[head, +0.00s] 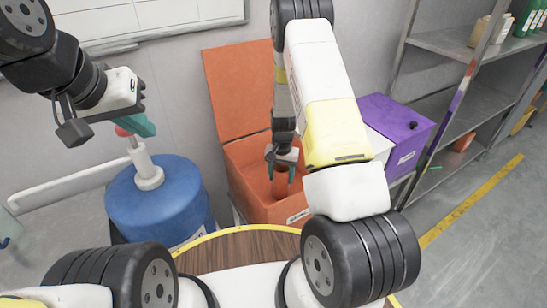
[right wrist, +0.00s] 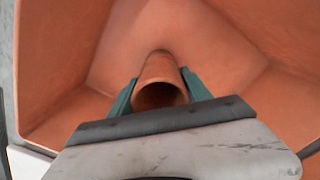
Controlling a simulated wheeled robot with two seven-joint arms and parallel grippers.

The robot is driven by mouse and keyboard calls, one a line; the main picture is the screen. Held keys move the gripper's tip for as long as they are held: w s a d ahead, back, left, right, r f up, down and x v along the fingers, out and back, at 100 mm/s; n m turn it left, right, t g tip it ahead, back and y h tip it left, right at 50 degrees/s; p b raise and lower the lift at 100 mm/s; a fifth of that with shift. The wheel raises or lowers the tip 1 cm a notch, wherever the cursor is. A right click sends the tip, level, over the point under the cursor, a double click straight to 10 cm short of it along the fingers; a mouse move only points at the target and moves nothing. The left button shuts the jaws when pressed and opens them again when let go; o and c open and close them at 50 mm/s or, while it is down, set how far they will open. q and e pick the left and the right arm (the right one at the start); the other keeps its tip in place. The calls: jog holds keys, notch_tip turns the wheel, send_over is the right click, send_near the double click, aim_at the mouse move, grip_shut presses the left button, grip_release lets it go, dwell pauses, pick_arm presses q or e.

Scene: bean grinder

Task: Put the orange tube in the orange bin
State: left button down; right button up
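The orange bin (head: 246,175) stands beyond the round table with its lid raised at the back. My right gripper (head: 282,178) reaches down into the bin's opening. The orange tube (head: 281,186) is upright between its fingers. In the right wrist view the orange tube (right wrist: 160,82) sits between the green fingers of my right gripper (right wrist: 160,92), both against its sides, with the bin's inner walls (right wrist: 60,60) around it. Whether the tube touches the bin floor is unclear. My left gripper (head: 136,124) is above the blue container at the left; its green fingertips are partly hidden.
A blue round container (head: 160,200) with a white post and red top stands at the left. A purple bin (head: 400,125) is right of the orange bin. Metal shelves (head: 480,100) stand at the right. The wooden table (head: 240,250) is in front.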

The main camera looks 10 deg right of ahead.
jog(key=shift+o, duration=1.3)
jog(key=shift+r, duration=0.15)
jog(key=s+a+r+n+t+y, duration=0.1)
jog(key=s+r, duration=0.2)
jog(key=r, duration=2.1)
jog(key=s+a+r+n+t+y, duration=0.1)
jog(key=s+r+n+t, duration=0.3)
jog(key=s+r, duration=1.4)
jog(key=s+t, duration=0.1)
jog(key=s, duration=0.2)
jog(key=shift+s+a+n, duration=0.15)
jog(key=shift+s+n, duration=0.1)
jog(key=shift+n, duration=0.05)
